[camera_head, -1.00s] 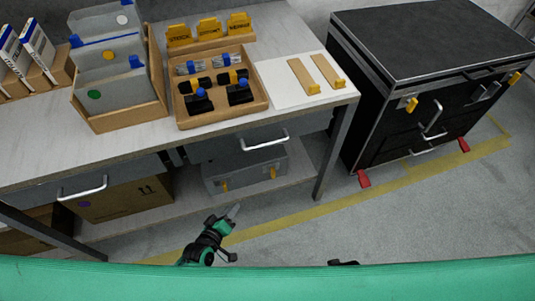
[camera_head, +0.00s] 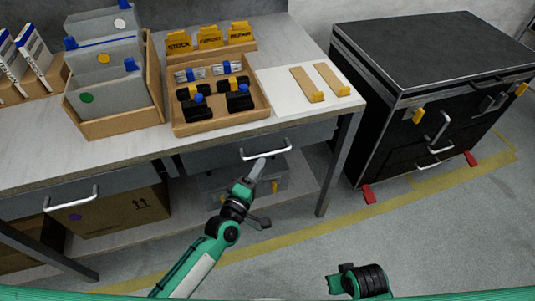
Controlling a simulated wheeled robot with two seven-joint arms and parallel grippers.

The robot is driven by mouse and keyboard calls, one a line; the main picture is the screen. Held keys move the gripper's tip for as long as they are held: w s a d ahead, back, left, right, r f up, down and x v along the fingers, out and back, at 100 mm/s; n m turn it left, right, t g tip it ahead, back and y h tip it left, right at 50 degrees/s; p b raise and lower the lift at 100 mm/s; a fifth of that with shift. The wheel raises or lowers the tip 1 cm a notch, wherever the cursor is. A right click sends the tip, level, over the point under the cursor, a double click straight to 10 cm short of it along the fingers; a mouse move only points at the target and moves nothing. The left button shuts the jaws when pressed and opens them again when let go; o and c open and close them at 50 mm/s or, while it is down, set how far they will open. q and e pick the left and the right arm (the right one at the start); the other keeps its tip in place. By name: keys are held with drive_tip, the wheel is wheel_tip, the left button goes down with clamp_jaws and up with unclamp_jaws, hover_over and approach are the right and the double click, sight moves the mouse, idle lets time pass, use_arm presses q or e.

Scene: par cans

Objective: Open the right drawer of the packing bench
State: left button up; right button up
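The packing bench (camera_head: 115,157) has a grey right drawer (camera_head: 217,157) under its top. Its silver bar handle (camera_head: 266,153) is on the drawer front, and the drawer looks closed. My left gripper (camera_head: 259,169) reaches up from below with its grey tip at or just under the handle. I cannot tell whether it touches the handle, and the gap between its fingers does not show. Of my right arm, only a black and green part shows at the bottom edge; its gripper is not in view.
A left drawer with its own handle (camera_head: 70,198) is on the same bench. A grey case (camera_head: 215,190) and a cardboard box (camera_head: 125,212) sit on the lower shelf. The bench leg (camera_head: 340,165) and a black wheeled case (camera_head: 415,125) stand to the right. The floor in front is clear.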

sight(268, 153)
use_arm(q)
drive_tip(key=x, duration=0.5)
drive_tip(key=shift+w+d, duration=0.15)
drive_tip(key=shift+w, duration=0.15)
clamp_jaws()
